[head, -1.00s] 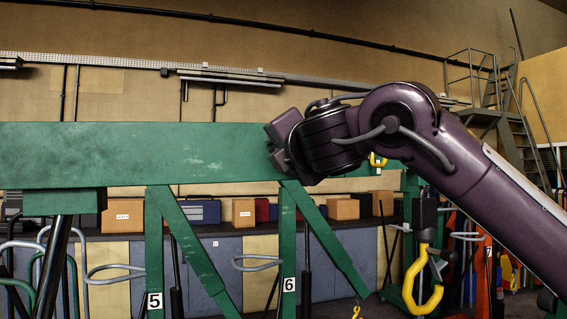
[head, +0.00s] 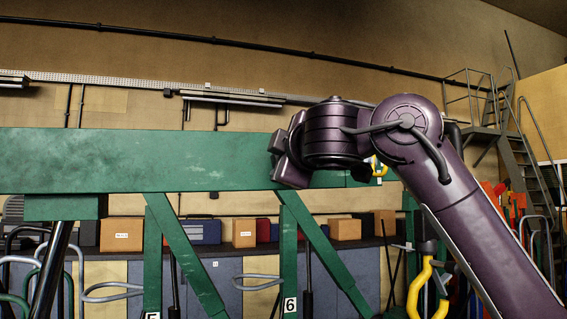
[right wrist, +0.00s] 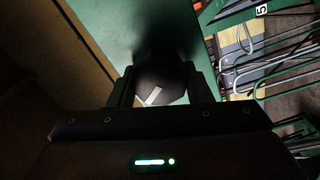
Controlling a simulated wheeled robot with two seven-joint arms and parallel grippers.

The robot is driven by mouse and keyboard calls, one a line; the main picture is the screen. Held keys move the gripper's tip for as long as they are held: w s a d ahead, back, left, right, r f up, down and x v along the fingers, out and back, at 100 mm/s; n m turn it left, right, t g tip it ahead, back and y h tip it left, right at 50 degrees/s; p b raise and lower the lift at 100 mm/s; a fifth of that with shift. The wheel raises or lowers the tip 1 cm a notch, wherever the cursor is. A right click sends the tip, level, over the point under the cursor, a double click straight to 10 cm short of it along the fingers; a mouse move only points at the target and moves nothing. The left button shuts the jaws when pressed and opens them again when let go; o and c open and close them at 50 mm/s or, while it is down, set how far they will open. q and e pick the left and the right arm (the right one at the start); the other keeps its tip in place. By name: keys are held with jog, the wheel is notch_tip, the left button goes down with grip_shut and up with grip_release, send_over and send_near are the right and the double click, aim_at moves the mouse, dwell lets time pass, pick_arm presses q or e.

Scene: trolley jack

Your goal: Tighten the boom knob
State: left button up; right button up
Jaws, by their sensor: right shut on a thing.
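The green boom (head: 130,160) runs level across the left and middle of the head view. My right arm comes in from the right, and its wrist end with the right gripper (head: 287,155) is against the boom's near side; the fingertips are hidden there. In the right wrist view, a dark knob (right wrist: 160,84) with a pale mark on its face sits between the two fingers of my right gripper (right wrist: 162,78), which are shut on it beside the green boom (right wrist: 222,14). The knob cannot be seen in the head view. My left gripper is not in view.
Green slanted legs (head: 185,245) stand below the boom. A yellow hook (head: 425,290) hangs below and left of my right forearm. Boxes line a shelf behind, and a metal stair (head: 535,150) stands at the far right. Grey looped bars (right wrist: 270,60) show beyond the boom.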

jog(key=m, duration=0.3)
jog(key=shift+f+m+b, duration=0.15)
jog(key=shift+m+b, duration=0.15)
jog(key=shift+b, duration=0.1)
jog(key=shift+w+m+b, duration=0.1)
jog(key=shift+m+b, duration=0.35)
jog(key=shift+m, duration=1.75)
jog(key=o, duration=1)
jog(key=shift+d, duration=0.1)
jog(key=shift+r, duration=0.2)
jog(key=b+v, duration=0.4)
jog(key=v, duration=0.4)
